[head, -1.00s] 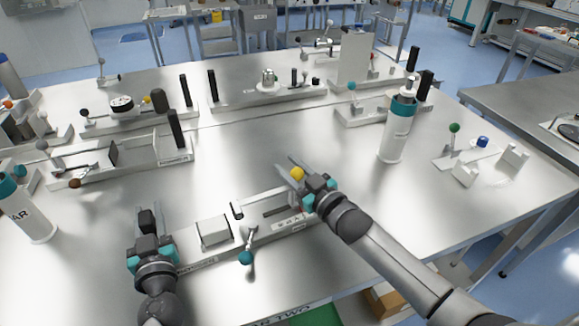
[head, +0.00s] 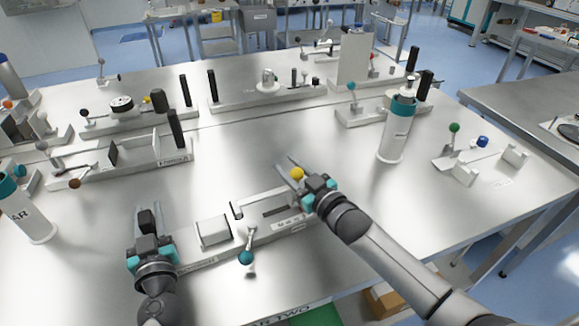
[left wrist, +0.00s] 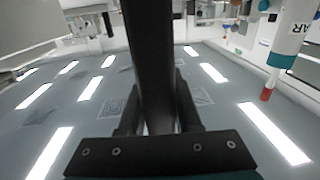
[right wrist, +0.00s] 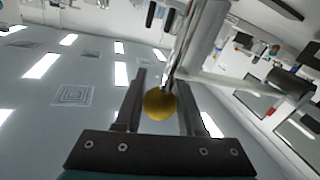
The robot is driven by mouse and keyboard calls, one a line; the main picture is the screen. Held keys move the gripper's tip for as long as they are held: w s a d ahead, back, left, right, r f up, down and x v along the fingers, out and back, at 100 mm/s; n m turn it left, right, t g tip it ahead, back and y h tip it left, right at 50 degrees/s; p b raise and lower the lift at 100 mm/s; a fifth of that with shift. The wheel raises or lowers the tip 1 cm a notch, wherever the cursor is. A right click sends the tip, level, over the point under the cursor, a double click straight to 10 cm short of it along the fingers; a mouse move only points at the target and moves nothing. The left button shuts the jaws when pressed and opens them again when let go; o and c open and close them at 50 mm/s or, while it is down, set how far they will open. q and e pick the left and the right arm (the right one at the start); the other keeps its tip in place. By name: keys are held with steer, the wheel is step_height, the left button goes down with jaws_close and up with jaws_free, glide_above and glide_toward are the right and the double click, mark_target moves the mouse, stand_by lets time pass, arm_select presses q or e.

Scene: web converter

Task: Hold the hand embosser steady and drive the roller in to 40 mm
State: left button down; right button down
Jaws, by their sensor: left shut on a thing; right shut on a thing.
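The hand embosser, a long pale base (head: 205,262), lies along the near side of the table. It carries a light block (head: 213,231), a small black-topped upright (head: 237,210) and a lever with a teal ball (head: 246,258). My left gripper (head: 147,214) is shut on the black upright handle at its left end; the handle (left wrist: 152,60) fills the middle of the left wrist view. My right gripper (head: 289,170) is shut on the yellow ball knob (head: 297,173) at its right end, which also shows between the fingers in the right wrist view (right wrist: 159,104). I cannot make out the roller or a scale reading.
A white bottle with a teal top (head: 394,135) stands right of the middle; another (head: 28,212) stands at the left edge. Other lever fixtures line the back, including one with a black post (head: 176,130). The table between them is mostly clear.

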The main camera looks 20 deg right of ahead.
arm_select(q)
steer(key=shift+s+d+f, duration=0.1)
steer(key=shift+s+f, duration=0.1)
steer(key=shift+f, duration=0.4)
arm_select(e)
steer(key=shift+s+a, duration=0.15)
steer(key=shift+a, duration=0.9)
steer(key=shift+s+a, duration=0.1)
steer(key=shift+a, duration=0.95)
steer(key=c, duration=0.5)
jaws_free()
steer(key=shift+d, duration=0.1)
steer(key=v, duration=1.2)
arm_select(q)
steer(key=shift+r+p, duration=0.3)
steer(key=shift+p, duration=0.25)
arm_select(e)
steer(key=shift+r, duration=0.5)
